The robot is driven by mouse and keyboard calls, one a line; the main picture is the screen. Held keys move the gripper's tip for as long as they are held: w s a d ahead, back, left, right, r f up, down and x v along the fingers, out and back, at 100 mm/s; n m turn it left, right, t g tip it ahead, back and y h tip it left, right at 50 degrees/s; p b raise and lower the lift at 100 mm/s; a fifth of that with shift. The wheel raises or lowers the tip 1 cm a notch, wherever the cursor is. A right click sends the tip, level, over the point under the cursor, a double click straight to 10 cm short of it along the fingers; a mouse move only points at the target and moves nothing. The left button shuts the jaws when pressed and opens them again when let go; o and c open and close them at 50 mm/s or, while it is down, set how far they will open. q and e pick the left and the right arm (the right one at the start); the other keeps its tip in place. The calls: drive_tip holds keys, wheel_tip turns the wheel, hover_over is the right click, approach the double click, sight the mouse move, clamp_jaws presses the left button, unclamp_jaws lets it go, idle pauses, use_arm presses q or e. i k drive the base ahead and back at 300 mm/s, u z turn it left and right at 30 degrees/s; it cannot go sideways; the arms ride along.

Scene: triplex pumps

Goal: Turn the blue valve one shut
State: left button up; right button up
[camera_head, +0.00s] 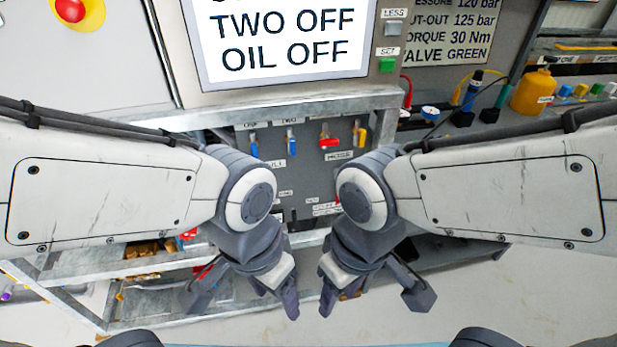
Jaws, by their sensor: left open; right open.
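The blue valve one (253,145) is a small blue handle hanging down under a label reading ONE on the grey valve panel. A second blue handle (291,141) hangs to its right under the label TWO. My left gripper (243,291) is open and empty, nearer to me and below the valves in the picture. My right gripper (373,291) is open and empty beside it, to the right. Neither gripper touches a valve. My forearms and wrists hide the panel's lower sides.
A red handle (328,140) and a yellow handle (361,136) hang on the panel's right. A metal frame rail (290,108) runs above the valves. The screen (285,45) reads TWO OFF, OIL OFF. A yellow jug (533,92) stands far right. Shelves hold parts below left.

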sight(253, 149)
drive_tip(key=z, duration=2.5)
drive_tip(key=k, duration=0.75)
drive_tip(key=u, duration=1.75)
